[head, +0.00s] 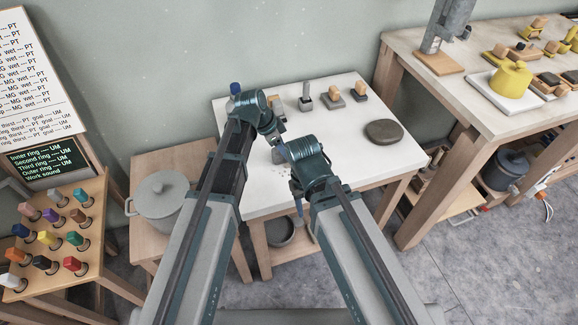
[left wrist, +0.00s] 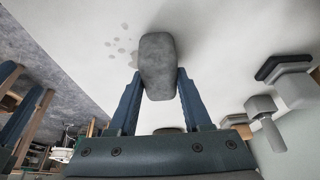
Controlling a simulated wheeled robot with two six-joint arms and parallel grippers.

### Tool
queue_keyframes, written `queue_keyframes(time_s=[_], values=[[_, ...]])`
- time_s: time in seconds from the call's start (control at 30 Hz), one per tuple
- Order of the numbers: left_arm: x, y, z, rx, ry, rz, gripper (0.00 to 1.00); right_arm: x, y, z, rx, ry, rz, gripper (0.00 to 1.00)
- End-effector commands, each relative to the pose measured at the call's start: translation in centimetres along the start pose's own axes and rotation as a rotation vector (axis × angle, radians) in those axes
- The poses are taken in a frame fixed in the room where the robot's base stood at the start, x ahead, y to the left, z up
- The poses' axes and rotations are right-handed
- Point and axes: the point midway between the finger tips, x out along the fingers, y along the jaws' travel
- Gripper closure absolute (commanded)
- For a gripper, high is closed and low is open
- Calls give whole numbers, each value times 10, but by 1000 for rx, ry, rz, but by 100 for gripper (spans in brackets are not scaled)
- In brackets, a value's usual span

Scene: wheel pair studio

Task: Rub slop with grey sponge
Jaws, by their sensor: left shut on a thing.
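My left gripper (head: 279,143) is shut on the grey sponge (left wrist: 157,66), a rounded block held between both fingers. In the head view the sponge (head: 278,157) is partly hidden by my arms, low over the white tabletop or on it; I cannot tell if it touches. The slop (left wrist: 122,46) is a scatter of small grey spots on the white top beside the sponge. Part of it shows close to my right arm in the head view. My right gripper (head: 298,207) hangs at the table's front edge, apart from the sponge; its jaws are unclear.
The white table (head: 340,165) holds a dark oval stone (head: 384,132) at right and several wooden-handled grey blocks (head: 333,98) at the back. A lidded pot (head: 163,194) stands on a stool at left. A wooden bench (head: 400,45) stands at right. The table's right front is clear.

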Motion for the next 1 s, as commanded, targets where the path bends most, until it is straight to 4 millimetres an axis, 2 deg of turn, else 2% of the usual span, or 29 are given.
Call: queue_keyframes(time_s=[0.27, 0.63, 1.0], values=[[0, 8, 0, 1, 1, 2, 100, 0, 0, 0, 0, 0, 0, 50], [3, 45, 1, 2, 0, 4, 100, 3, 0, 0, 0, 0, 0, 50], [3, 49, 1, 1, -2, 8, 100, 3, 0, 0, 0, 0, 0, 50]])
